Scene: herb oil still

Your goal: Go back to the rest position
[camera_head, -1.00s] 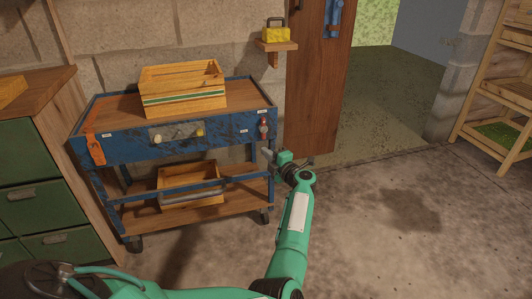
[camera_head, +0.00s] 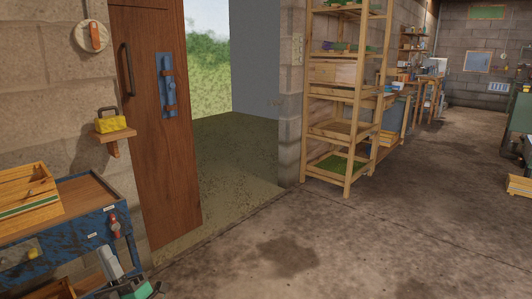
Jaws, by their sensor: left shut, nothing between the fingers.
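My left gripper (camera_head: 108,261) shows at the bottom left, in front of the right end of the blue cart (camera_head: 78,236). Its grey fingers are shut with nothing held. A little of my teal arm shows at the bottom edge; the rest is out of frame. My right gripper is not in view.
A wooden crate (camera_head: 30,195) stands on the cart, cut off at the left. A yellow box (camera_head: 112,123) sits on a small wall shelf. A wooden door (camera_head: 155,120) stands beside an open doorway. A wooden rack (camera_head: 345,130) stands further right. The concrete floor (camera_head: 330,240) ahead is clear.

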